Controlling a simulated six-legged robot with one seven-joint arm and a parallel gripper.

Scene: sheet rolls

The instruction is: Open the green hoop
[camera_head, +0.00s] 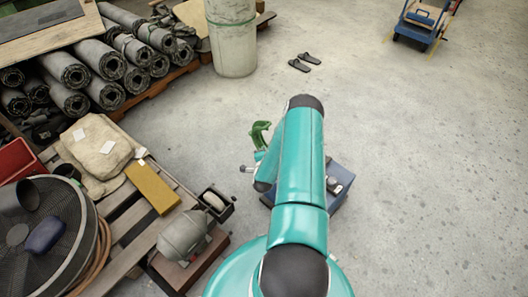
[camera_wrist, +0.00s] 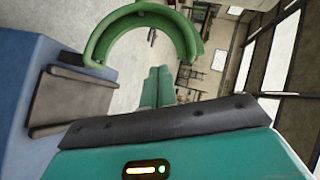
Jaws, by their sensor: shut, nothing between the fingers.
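The green hoop (camera_head: 260,134) shows in the head view just left of my teal arm, partly hidden by it. In the wrist view the green hoop (camera_wrist: 140,22) is a thick curved arc at the top, with its open side facing down. A blue box-like body (camera_wrist: 35,75) with a dark grey block stands at the left, near the hoop's left end. My gripper (camera_wrist: 158,70) is shut and empty, its teal fingers together below the arc. They look apart from the hoop, but depth is hard to judge.
A blue box (camera_head: 340,187) stands partly behind my arm. A pallet (camera_head: 125,232) at the left carries a fan (camera_head: 40,240), sacks (camera_head: 95,148) and a yellow block (camera_head: 152,187). Dark rolls (camera_head: 105,60) and a pale drum (camera_head: 232,40) are behind.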

